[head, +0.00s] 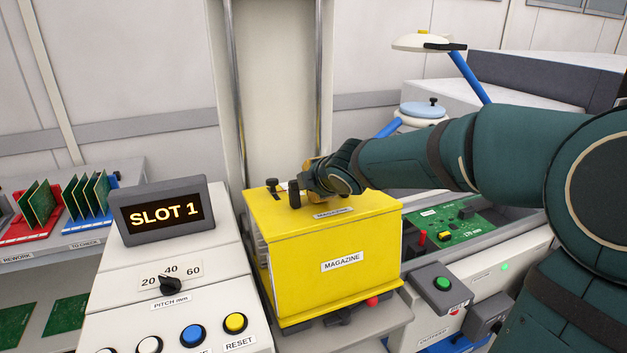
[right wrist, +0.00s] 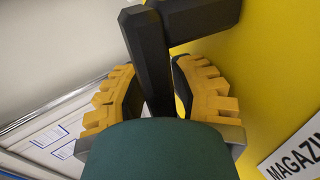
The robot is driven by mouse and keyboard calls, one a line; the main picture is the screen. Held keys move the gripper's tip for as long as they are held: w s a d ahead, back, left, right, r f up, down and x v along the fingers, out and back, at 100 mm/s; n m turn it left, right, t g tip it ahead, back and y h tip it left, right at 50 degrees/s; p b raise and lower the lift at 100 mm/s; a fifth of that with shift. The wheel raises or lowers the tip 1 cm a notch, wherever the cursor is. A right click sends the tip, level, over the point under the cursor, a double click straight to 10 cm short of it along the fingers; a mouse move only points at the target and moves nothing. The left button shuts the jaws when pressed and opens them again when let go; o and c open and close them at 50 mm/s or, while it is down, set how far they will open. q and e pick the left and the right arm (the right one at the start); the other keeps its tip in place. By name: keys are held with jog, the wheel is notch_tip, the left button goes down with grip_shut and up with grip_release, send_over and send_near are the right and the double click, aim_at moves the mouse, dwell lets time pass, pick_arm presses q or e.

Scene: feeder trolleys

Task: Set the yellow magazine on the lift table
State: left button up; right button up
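The yellow magazine (head: 295,262) is a box with a black handle on top, upright in front of the tall lift column in the head view. Beneath it is the grey lift table (head: 385,333), with dark parts in between; I cannot tell whether the box rests fully on them. My right gripper (head: 305,188) is at the handle on top. In the right wrist view its yellow-backed fingers (right wrist: 155,85) lie close on both sides of the black handle (right wrist: 152,50) and look shut on it. The magazine's yellow top (right wrist: 272,75) also shows there. My left gripper is out of view.
A console with a SLOT 1 display (head: 162,211), pitch dial and buttons stands left. Racks with green boards (head: 85,192) are farther left. At right are a green circuit board (head: 450,232) on a conveyor and a green button box (head: 441,285). My right arm crosses above.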

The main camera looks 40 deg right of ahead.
jog(key=shift+v, duration=4.05)
jog(key=shift+w+r, duration=0.1)
